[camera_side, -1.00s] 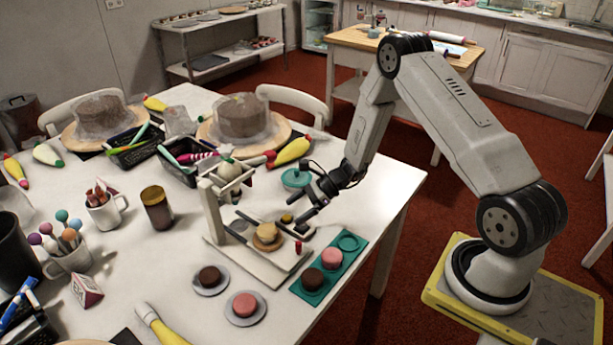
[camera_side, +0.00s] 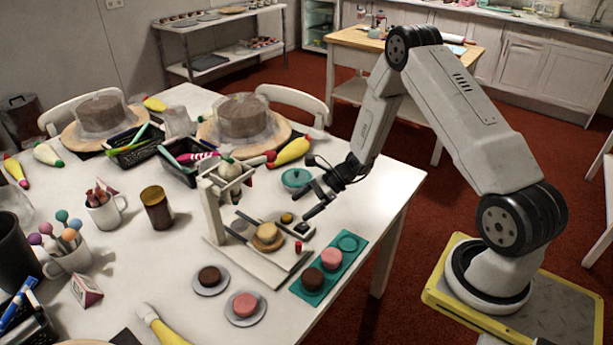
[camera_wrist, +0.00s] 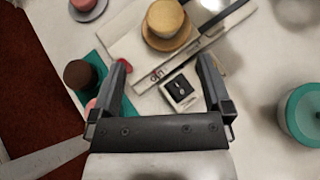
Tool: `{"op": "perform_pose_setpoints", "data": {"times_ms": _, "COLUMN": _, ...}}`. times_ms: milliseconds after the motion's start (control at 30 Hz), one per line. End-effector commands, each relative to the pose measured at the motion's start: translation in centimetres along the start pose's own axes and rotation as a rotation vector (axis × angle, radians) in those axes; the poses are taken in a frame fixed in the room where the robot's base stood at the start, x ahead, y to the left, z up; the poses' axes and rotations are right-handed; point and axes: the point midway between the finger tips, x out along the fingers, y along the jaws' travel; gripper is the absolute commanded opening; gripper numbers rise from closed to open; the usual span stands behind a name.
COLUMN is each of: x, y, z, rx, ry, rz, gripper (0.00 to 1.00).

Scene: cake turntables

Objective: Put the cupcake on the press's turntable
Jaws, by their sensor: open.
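A tan cupcake (camera_side: 267,231) sits on a round tan turntable (camera_side: 268,246) on the base of the white press (camera_side: 209,210). In the wrist view the cupcake (camera_wrist: 166,15) stands on the turntable (camera_wrist: 171,44), beyond my fingertips. My gripper (camera_side: 309,211) is open and empty, right of the press and apart from the cupcake. In the wrist view its two fingers (camera_wrist: 163,66) are spread, with a small white box with a black top (camera_wrist: 179,88) visible between them.
A teal tray (camera_side: 348,243) right of the press holds a pink cake (camera_side: 331,258) and a dark one. Brown and pink cakes sit on grey saucers (camera_side: 262,309) in front. A teal lidded pot (camera_side: 296,178) stands behind my gripper.

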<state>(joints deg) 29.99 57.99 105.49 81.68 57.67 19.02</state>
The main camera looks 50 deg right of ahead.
Motion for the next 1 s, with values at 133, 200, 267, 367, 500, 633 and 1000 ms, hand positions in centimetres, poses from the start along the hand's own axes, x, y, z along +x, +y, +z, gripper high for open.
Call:
{"op": "perform_pose_setpoints", "data": {"times_ms": 133, "x": -0.1, "y": 1.4, "z": 1.3, "rx": -0.091, "ry": 0.052, "rz": 0.064, "gripper": 1.00}}
{"op": "perform_pose_setpoints", "data": {"times_ms": 200, "x": -0.2, "y": 2.5, "z": 2.1, "rx": -0.162, "ry": 0.090, "rz": 0.110, "gripper": 1.00}}
{"op": "perform_pose_setpoints", "data": {"times_ms": 267, "x": -0.4, "y": 3.6, "z": 2.8, "rx": -0.235, "ry": 0.130, "rz": 0.157, "gripper": 1.00}}
{"op": "perform_pose_setpoints", "data": {"times_ms": 367, "x": -0.9, "y": 5.6, "z": 4.0, "rx": -0.380, "ry": 0.203, "rz": 0.242, "gripper": 1.00}}
{"op": "perform_pose_setpoints", "data": {"times_ms": 500, "x": -2.0, "y": 8.4, "z": 5.5, "rx": -0.606, "ry": 0.306, "rz": 0.363, "gripper": 1.00}}
{"op": "perform_pose_setpoints", "data": {"times_ms": 633, "x": -3.3, "y": 10.5, "z": 6.6, "rx": -0.828, "ry": 0.394, "rz": 0.465, "gripper": 1.00}}
{"op": "perform_pose_setpoints", "data": {"times_ms": 1000, "x": -7.2, "y": 14.8, "z": 9.5, "rx": -1.506, "ry": 0.596, "rz": 0.702, "gripper": 1.00}}
